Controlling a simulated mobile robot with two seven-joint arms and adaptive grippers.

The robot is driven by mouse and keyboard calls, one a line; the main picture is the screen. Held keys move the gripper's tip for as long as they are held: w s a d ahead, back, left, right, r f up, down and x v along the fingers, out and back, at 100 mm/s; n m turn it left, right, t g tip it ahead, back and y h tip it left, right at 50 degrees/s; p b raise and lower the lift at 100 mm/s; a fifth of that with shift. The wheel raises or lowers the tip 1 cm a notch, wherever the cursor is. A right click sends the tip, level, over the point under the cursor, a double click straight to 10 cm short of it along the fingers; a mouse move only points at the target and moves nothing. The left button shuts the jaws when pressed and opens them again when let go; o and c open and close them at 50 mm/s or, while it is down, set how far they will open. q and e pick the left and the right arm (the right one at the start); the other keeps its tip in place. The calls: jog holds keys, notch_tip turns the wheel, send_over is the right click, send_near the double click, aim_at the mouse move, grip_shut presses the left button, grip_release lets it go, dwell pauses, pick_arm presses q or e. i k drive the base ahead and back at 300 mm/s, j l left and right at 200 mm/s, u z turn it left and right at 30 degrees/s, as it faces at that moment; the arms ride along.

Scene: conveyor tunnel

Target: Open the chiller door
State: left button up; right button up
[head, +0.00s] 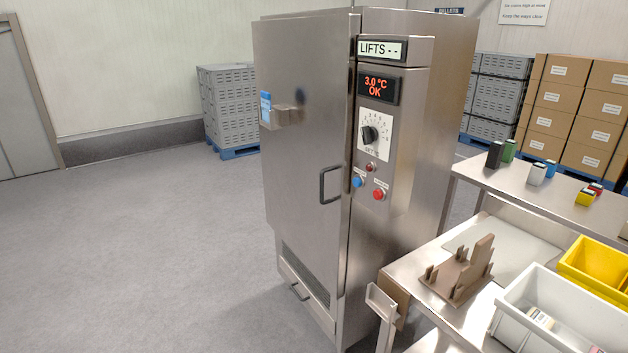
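The chiller (395,230) is a tall stainless steel cabinet in the middle of the head view. Its door (305,130) faces left and looks shut, flush with the frame. A dark D-shaped handle (323,185) sits on the door's right edge, at about mid height. A control panel (378,140) beside the door reads "LIFTS --" and "3.0 °C OK", with a dial, a blue button and a red button below. Neither of my grippers is in view.
A steel bench (400,277) stands at the right front with a brown fixture (460,275), a white bin (565,310) and a yellow bin (600,262). A shelf (545,188) above holds several small blocks. Grey crates (228,105) stand at the back left. The floor (150,240) left of the chiller is clear.

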aim_at(307, 65)
jog(key=i+j+z, duration=0.1)
jog(key=i+j, duration=0.6)
jog(key=j, duration=0.15)
jog(key=z, duration=0.05)
